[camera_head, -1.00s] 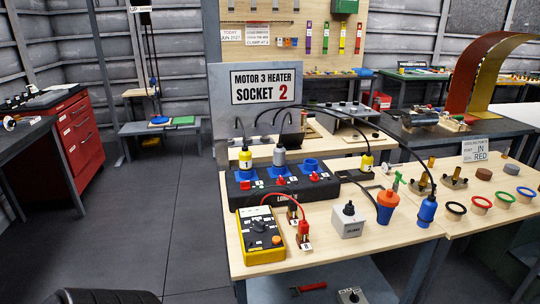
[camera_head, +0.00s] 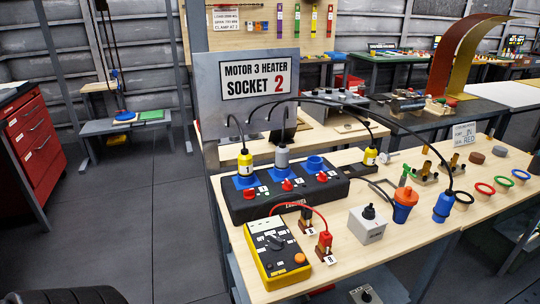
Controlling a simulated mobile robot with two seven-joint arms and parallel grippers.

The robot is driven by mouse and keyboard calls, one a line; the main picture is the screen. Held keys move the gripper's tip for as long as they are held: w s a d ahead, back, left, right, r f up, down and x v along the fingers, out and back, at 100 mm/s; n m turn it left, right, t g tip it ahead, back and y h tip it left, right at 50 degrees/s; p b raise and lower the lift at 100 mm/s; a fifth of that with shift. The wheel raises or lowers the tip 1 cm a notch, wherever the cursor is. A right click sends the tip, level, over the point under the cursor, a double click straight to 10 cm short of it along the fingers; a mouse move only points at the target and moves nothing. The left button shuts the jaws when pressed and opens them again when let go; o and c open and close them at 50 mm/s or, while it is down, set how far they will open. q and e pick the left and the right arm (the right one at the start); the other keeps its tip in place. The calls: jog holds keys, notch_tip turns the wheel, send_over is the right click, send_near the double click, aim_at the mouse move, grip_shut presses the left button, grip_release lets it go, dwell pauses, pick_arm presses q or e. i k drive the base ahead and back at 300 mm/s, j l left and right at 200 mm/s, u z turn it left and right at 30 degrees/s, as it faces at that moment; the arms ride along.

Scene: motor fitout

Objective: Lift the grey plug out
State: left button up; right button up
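The grey plug (camera_head: 282,155) stands upright in the middle blue socket of the black socket box (camera_head: 290,206) on the wooden bench. A black cable rises from its top. A yellow plug (camera_head: 245,162) stands in the left blue socket, and the right blue socket (camera_head: 314,164) is empty. A sign above reads "MOTOR 3 HEATER SOCKET 2". Neither of my grippers is in view.
A yellow meter (camera_head: 277,252) with red leads lies in front of the box. Black cables arch over the bench.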

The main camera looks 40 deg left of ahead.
aim_at(282, 152)
jog(key=k+j, duration=0.1)
jog(key=j, duration=2.7)
jog(key=k, duration=0.05)
